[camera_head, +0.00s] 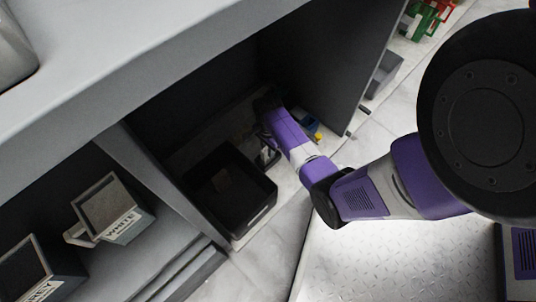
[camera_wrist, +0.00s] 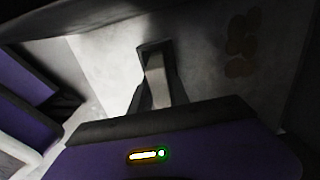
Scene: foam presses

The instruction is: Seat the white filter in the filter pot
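My arm reaches into a dark compartment under the counter in the head view, and its far end is lost in shadow there. My gripper (camera_wrist: 156,50) shows in the wrist view as dark, narrow fingers with a pale grey strip between them. I cannot tell whether that strip is part of the gripper or something held, nor how far apart the fingertips are. A pale, blurred surface lies beyond them. I cannot make out a white filter or a filter pot in either view. An open box labelled WHITE (camera_head: 123,228) stands on the left shelf, away from my arm.
A black open bin (camera_head: 258,203) stands just left of my arm, with a dim brownish patch inside. A box labelled GREY (camera_head: 45,289) is at the lower left. Upright panels and the counter (camera_head: 150,65) enclose the compartment. Small blue and yellow things (camera_head: 311,124) lie right of my arm.

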